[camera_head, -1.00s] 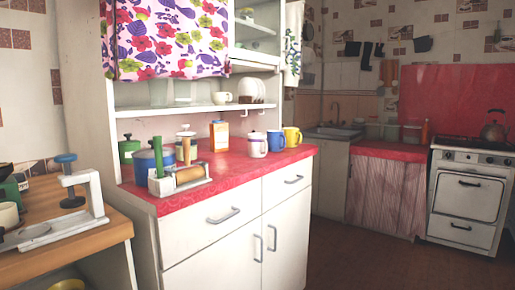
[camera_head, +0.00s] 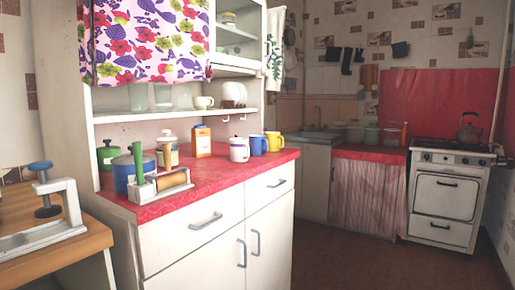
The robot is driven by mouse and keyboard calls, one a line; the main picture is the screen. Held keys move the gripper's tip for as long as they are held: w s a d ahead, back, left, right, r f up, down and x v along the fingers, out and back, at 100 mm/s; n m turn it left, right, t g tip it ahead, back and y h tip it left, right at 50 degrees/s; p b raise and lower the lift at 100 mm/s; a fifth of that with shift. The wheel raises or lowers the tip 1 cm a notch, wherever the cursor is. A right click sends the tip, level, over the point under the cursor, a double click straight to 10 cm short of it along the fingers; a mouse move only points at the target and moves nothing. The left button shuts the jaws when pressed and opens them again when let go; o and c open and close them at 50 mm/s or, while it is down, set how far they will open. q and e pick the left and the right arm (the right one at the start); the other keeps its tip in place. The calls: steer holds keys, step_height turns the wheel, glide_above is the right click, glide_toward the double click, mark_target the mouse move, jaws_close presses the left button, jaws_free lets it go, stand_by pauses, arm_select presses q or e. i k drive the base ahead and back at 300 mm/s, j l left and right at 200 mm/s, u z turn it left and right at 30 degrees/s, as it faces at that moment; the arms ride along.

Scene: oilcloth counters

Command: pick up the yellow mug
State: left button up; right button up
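The yellow mug (camera_head: 273,141) stands upright on the red oilcloth counter (camera_head: 217,172), near its far right end. Its handle points right. A blue mug (camera_head: 258,145) stands just left of it and partly overlaps it in view. A white lidded mug (camera_head: 239,149) stands left of the blue one. Neither of my grippers shows in the head view.
A blue pot (camera_head: 124,176), a rolling pin in a holder (camera_head: 172,180), a green canister (camera_head: 108,154) and an orange box (camera_head: 202,141) stand on the counter's left and back. A wooden table (camera_head: 85,240) is at lower left. The floor (camera_head: 345,262) at right is clear.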

mark_target(273, 137)
steer(key=i+l+z, duration=0.1)
steer(key=z, duration=0.35)
steer(key=i+z, duration=0.1)
steer(key=z, duration=0.3)
steer(key=i+l+z, duration=0.1)
steer(key=z, duration=0.35)
steer(key=i, duration=3.4)
steer(key=i+u, duration=0.2)
steer(key=i, duration=0.25)
steer(key=i+l+u, duration=0.2)
steer(key=i, duration=0.25)
steer(key=i+l+u, duration=0.2)
steer(key=i, duration=0.25)
steer(key=u, duration=1.8)
